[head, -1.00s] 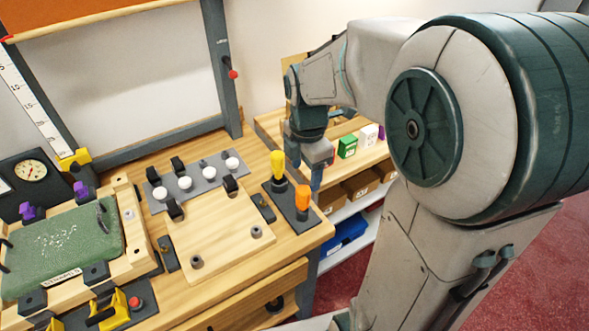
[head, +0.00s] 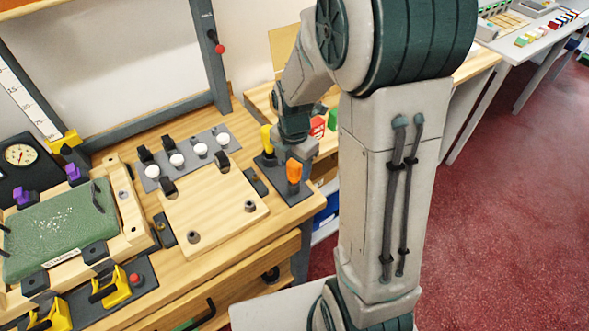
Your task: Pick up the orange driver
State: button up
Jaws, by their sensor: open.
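The orange driver (head: 293,172) stands upright, handle up, in a dark holder (head: 291,194) at the right end of the wooden bench. A yellow driver (head: 266,139) stands in the same holder, behind it and to its left. My gripper (head: 302,157) is open and points down, right by the orange driver, just behind and above its handle in the head view. The fingertips are partly hidden, and I cannot tell whether they are on both sides of the handle. Nothing is seen held.
A pale wooden board (head: 218,212) with dark pegs and a grey strip with white knobs (head: 177,160) lie to the left. A green pad (head: 62,232) sits at far left. Red and green boxes (head: 317,126) stand behind my gripper. Red floor is open at right.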

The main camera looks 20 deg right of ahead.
aim_at(294, 175)
jog(key=shift+w+f+p, duration=0.15)
jog(key=shift+f+p, duration=0.25)
jog(key=shift+f, duration=1.85)
jog(key=c, duration=1)
jog(key=shift+r, duration=0.15)
jog(key=shift+w+d+r, duration=0.1)
jog(key=shift+r, duration=0.5)
jog(key=r, duration=0.1)
jog(key=d+r+b, duration=0.1)
jog(key=r, duration=0.1)
jog(key=s+d+r, duration=0.1)
jog(key=d+r, duration=0.1)
jog(key=d, duration=0.1)
jog(key=s+d+r+b, duration=0.1)
jog(key=d+r, duration=0.1)
jog(key=d, duration=0.2)
jog(key=d+r+b, duration=0.1)
jog(key=d+r, duration=0.1)
jog(key=d, duration=0.1)
jog(key=shift+s+d+r, duration=0.2)
jog(key=shift+s+r, duration=0.1)
jog(key=shift+s, duration=0.1)
